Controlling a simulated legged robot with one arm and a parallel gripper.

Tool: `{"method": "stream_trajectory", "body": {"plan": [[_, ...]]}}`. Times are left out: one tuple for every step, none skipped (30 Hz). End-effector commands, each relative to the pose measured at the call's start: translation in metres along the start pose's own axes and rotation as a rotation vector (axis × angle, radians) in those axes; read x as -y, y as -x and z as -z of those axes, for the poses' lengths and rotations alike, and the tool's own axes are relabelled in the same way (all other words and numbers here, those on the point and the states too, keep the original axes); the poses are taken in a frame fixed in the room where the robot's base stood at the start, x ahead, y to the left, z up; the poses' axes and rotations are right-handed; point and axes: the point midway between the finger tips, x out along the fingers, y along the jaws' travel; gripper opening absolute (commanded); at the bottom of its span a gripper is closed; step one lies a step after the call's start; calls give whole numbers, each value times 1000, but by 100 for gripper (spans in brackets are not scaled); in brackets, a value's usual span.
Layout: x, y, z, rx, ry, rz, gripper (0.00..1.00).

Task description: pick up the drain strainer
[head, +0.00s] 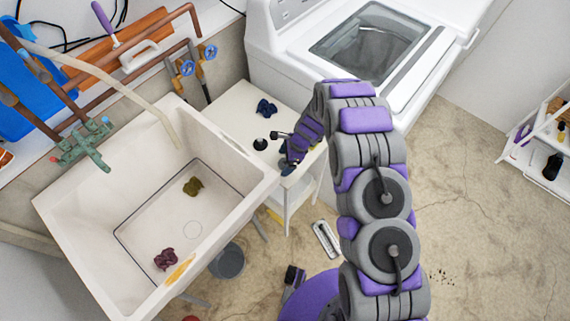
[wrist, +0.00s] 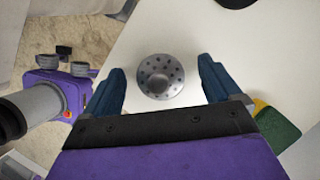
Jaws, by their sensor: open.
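The drain strainer (wrist: 160,76) is a round grey metal piece with small dark holes. In the wrist view it lies on a white surface (wrist: 195,30) between the two blue fingers of my gripper (wrist: 162,72). The fingers are open, with a visible gap on each side of it. In the head view my gripper (head: 286,156) is over the small white table between the sink and the washing machine. I cannot make out the strainer there; the gripper seems to hide it.
A black round thing (head: 260,144) and a crumpled dark blue cloth (head: 265,107) lie on the white table (head: 235,108). The sink (head: 60,215) stands left, holding two cloths. The washing machine (head: 285,65) stands behind. A green and yellow sponge (wrist: 277,128) is right of my gripper.

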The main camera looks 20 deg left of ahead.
Motion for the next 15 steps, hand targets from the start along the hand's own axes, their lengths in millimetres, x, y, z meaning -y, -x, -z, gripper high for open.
{"method": "stream_trajectory", "body": {"plan": [[0, -2, 0, 0, 0, 0, 91], [0, -2, 0, 0, 0, 1, 91], [0, -1, 0, 1, 0, 1, 91], [0, -1, 0, 1, 0, 1, 91], [0, 0, 0, 1, 0, 1, 91], [0, 0, 0, 1, 0, 1, 91], [0, 0, 0, 1, 0, 1, 88], [0, 0, 0, 1, 0, 1, 85], [0, 0, 0, 1, 0, 1, 82], [0, 0, 0, 1, 0, 1, 79], [0, 0, 0, 1, 0, 1, 76], [0, 0, 0, 1, 0, 1, 72], [0, 0, 0, 1, 0, 1, 69], [0, 0, 0, 1, 0, 1, 66], [0, 0, 0, 1, 0, 1, 62]]}}
